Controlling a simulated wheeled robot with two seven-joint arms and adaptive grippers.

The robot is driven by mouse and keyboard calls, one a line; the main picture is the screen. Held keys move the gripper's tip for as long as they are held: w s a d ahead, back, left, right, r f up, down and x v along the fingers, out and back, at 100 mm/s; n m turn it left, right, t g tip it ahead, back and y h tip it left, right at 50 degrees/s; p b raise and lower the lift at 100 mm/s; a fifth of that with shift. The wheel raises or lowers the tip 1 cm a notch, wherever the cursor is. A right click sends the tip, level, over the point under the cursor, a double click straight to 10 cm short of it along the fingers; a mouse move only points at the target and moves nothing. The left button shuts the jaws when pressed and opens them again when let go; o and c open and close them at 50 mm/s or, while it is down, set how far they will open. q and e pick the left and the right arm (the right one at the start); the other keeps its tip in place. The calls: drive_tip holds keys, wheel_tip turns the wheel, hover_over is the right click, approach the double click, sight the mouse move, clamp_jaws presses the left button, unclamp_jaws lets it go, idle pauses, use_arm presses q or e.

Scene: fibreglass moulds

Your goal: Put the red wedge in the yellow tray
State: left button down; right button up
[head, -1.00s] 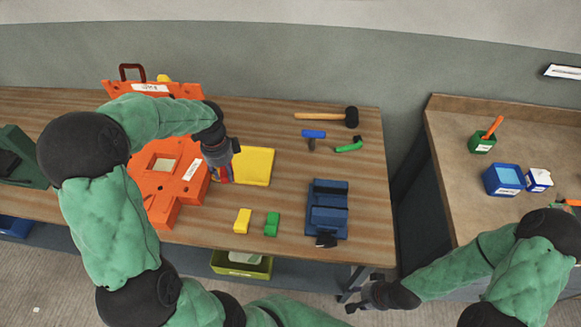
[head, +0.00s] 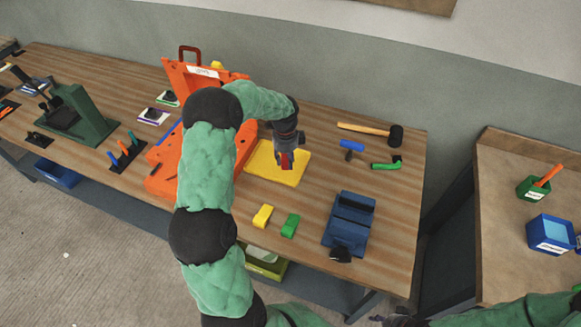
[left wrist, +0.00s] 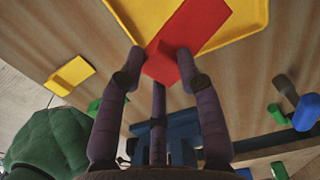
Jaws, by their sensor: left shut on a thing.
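My left gripper (head: 287,163) is shut on the red wedge (left wrist: 188,36), which sits between its fingertips in the left wrist view (left wrist: 157,62). In the head view the wedge (head: 287,158) is mostly hidden by the fingers. The yellow tray (head: 262,170) lies flat on the wooden table, and the wedge is over its right part. The tray also shows behind the wedge in the left wrist view (left wrist: 135,15). Whether the wedge touches the tray I cannot tell. My right gripper (head: 385,320) is at the bottom edge, cut off by the frame.
The orange mould (head: 165,178) stands left of the tray. A yellow block (head: 263,215), a green block (head: 290,225) and a blue fixture (head: 348,222) lie nearer the front edge. A mallet (head: 366,130), a blue-headed tool (head: 351,146) and a green tool (head: 384,165) lie to the right.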

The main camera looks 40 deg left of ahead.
use_arm(q)
drive_tip(key=shift+w+d+f, duration=0.1)
drive_tip(key=shift+w+f, duration=0.9)
drive_tip(key=shift+f, duration=0.2)
wheel_tip(320, 180, down, 3)
drive_tip(key=shift+w+f+b, duration=0.1)
drive_tip(key=shift+f+b, duration=0.1)
drive_tip(key=shift+b, duration=0.3)
drive_tip(key=shift+r, duration=0.1)
drive_tip(key=c, duration=1.2)
unclamp_jaws()
drive_tip(key=shift+f, duration=0.2)
drive_tip(key=shift+c, duration=0.2)
drive_tip(key=o, duration=0.4)
drive_tip(key=shift+r, duration=0.1)
wheel_tip(320, 180, up, 12)
drive_tip(key=shift+r+p, duration=0.1)
drive_tip(key=shift+p, duration=0.9)
